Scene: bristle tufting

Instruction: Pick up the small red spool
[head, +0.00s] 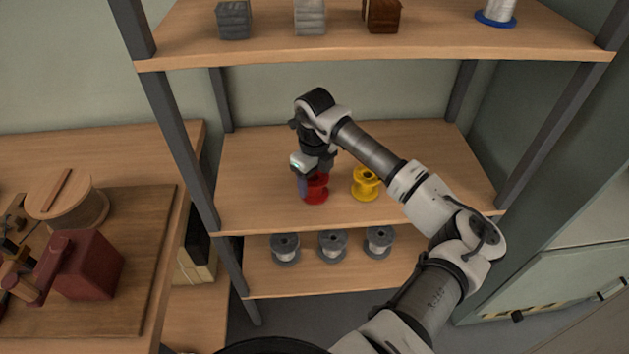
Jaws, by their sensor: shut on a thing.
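The small red spool (317,188) is on the middle shelf, left of a yellow spool (366,183). My gripper (314,185) points down from above and is shut on the red spool, with a finger showing at its left side. The gripper body hides the upper part of the spool. I cannot tell whether the spool's base still touches the shelf board.
The middle shelf (250,200) has free room at left and right. The yellow spool is close on the right. Several grey spools (332,243) stand on the lower shelf. The upper shelf (440,38) holds bristle bundles. A workbench (140,140) stands at left.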

